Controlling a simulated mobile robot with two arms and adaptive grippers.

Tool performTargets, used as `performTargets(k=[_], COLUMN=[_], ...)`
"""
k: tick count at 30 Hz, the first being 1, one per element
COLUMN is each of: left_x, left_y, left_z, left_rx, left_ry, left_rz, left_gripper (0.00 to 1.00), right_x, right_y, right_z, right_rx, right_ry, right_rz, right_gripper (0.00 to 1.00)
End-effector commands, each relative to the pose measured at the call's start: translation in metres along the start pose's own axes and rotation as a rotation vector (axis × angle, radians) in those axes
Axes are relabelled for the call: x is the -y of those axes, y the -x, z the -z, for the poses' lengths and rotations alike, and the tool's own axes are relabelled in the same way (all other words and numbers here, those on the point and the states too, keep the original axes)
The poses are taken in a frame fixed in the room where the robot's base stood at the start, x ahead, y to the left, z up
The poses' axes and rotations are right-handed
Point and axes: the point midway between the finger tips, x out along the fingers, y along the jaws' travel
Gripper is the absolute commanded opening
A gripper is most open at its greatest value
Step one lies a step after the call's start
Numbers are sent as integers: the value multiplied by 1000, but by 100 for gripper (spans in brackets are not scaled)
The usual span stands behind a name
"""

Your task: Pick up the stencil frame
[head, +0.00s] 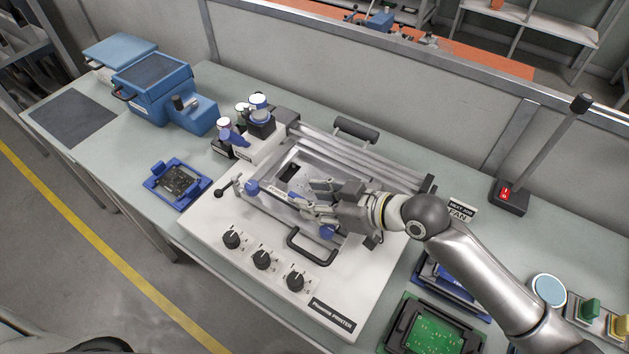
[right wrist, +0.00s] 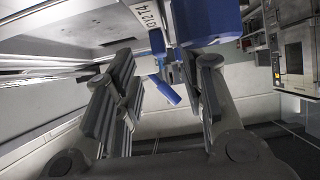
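The stencil frame (head: 272,187) is a silvery rectangular frame with blue knobs at its front corners, lying in the white printer (head: 215,210). My right gripper (head: 308,197) is over the frame's front part, with its fingers pointing left and apart. In the right wrist view the gripper (right wrist: 165,68) is open. The frame's labelled edge (right wrist: 150,14) and blue parts show beyond the fingertips, with no grip on them visible. The right hand hides some of the frame. My left gripper is not in view.
A blue machine (head: 152,85) and a blue board holder (head: 177,184) are to the left. A green circuit board (head: 432,330) is at the front right, and a lever post (head: 548,140) stands at the back right.

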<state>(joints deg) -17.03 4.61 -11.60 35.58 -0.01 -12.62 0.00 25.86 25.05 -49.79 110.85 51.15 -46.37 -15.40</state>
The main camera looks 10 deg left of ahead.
Motion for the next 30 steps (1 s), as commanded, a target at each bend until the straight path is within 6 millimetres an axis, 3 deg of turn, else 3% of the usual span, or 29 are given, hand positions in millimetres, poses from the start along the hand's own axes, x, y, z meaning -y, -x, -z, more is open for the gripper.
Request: performTargets(k=[3, 7, 16, 25, 30], left_x=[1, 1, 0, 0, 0], left_y=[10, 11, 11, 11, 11], left_z=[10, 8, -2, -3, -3], left_rx=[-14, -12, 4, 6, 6], left_ry=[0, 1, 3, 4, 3], left_rz=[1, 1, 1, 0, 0], left_gripper=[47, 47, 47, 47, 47], right_x=[0, 0, 0, 0, -1], right_y=[-16, -30, -35, -35, -34], right_z=[3, 2, 0, 0, 2], right_rx=[0, -1, 0, 0, -3], right_ry=[-2, -2, 0, 0, 1], right_rz=[1, 0, 0, -1, -1], right_gripper=[38, 38, 38, 2, 0])
